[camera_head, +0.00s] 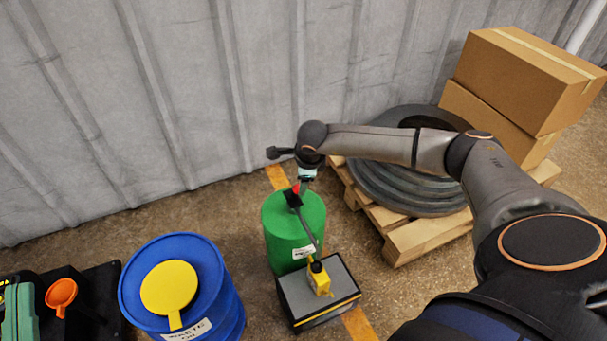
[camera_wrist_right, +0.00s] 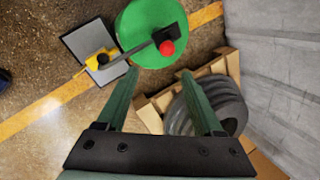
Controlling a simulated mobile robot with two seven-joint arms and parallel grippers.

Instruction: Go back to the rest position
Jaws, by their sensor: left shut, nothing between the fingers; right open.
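My right arm comes in from the right in the head view, with its gripper (camera_head: 306,174) above a green drum (camera_head: 294,235). In the right wrist view that gripper (camera_wrist_right: 163,95) is open, its two green fingers apart with nothing between them.
A grey-topped box (camera_head: 298,295) with a yellow fitting (camera_head: 320,280) and a long lever stands by the green drum. A blue drum (camera_head: 213,290), an orange funnel (camera_head: 61,293), a pallet (camera_head: 432,236) with coiled hose (camera_head: 400,190) and cartons (camera_head: 525,75) are nearby. A corrugated wall (camera_head: 180,90) bounds the back.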

